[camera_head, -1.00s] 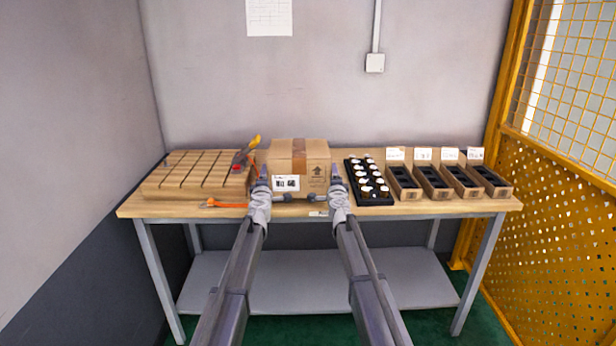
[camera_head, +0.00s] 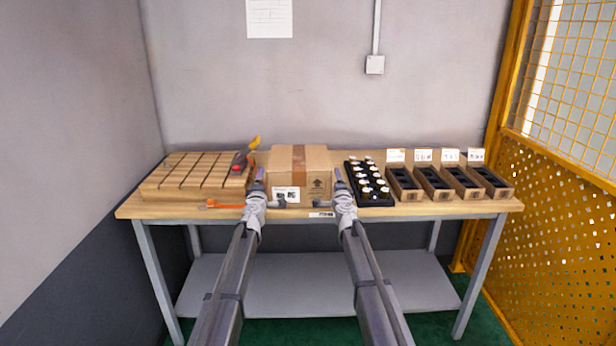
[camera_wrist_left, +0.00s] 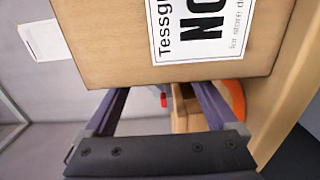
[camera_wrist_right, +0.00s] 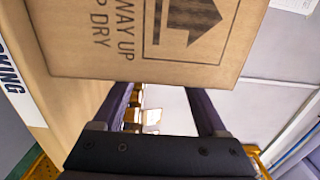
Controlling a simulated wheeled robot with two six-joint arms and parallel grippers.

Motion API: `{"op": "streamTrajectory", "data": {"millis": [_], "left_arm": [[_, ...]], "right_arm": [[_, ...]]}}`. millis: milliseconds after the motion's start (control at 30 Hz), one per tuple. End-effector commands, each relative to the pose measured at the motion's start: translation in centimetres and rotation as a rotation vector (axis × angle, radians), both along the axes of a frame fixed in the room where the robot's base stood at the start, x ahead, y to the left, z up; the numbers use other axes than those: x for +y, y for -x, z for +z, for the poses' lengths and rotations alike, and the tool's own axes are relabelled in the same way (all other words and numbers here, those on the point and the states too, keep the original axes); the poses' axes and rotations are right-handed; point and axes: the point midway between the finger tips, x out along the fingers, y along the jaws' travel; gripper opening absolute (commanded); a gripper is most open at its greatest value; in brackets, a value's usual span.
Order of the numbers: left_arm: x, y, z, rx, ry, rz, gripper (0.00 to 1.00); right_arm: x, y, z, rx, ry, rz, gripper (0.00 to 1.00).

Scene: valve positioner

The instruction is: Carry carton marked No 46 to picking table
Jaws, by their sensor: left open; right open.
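A brown taped carton (camera_head: 318,186) stands on the wooden table (camera_head: 420,209), near its front edge. Its white label shows "NO" in the left wrist view (camera_wrist_left: 195,25); the number is cut off. The right wrist view shows the carton's side (camera_wrist_right: 110,60) with a printed up arrow. My left gripper (camera_head: 258,174) is open at the carton's left side. My right gripper (camera_head: 339,175) is open at its right side. Both wrist views show the carton beyond spread, empty fingers. The table's front edge carries a small sign (camera_head: 321,214), partly readable as "KING" in the right wrist view.
A slotted wooden block (camera_head: 190,180) with a red-and-yellow tool (camera_head: 240,162) and an orange item (camera_head: 222,205) lies left of the carton. A black tray of white-topped pieces (camera_head: 366,182) and several labelled bins (camera_head: 434,183) stand right. A yellow mesh fence (camera_head: 555,190) closes the right.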

Motion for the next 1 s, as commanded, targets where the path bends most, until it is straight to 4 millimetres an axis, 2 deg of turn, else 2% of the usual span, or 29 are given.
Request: {"op": "streamTrajectory", "data": {"millis": [33, 200, 267, 533, 667, 867, 1000], "left_arm": [[0.1, 0.0, 0.0, 0.0, -0.001, 0.001, 0.99], [0.2, 0.0, 0.0, 0.0, -0.001, 0.003, 1.0], [0.2, 0.0, 0.0, 0.0, -0.001, 0.004, 1.0], [0.3, 0.1, 0.0, 0.0, -0.001, 0.005, 1.0], [0.3, 0.8, 0.0, 0.0, -0.001, 0.005, 1.0], [0.3, 3.5, 0.0, 0.0, -0.001, 0.005, 1.0], [0.3, 6.3, 0.0, 0.0, -0.001, 0.005, 1.0]], "right_arm": [[-0.1, 0.0, 0.0, 0.0, 0.0, -0.001, 0.76], [-0.2, 0.0, 0.0, 0.0, 0.001, -0.003, 0.95], [-0.2, 0.0, 0.0, 0.0, 0.001, -0.004, 1.0], [-0.3, 0.0, 0.0, 0.0, 0.001, -0.005, 1.0], [-0.3, 0.0, 0.0, 0.0, 0.002, -0.005, 1.0], [-0.3, 0.0, 0.0, 0.0, 0.002, -0.005, 1.0], [-0.3, 0.0, 0.0, 0.0, 0.002, -0.005, 1.0]]}}
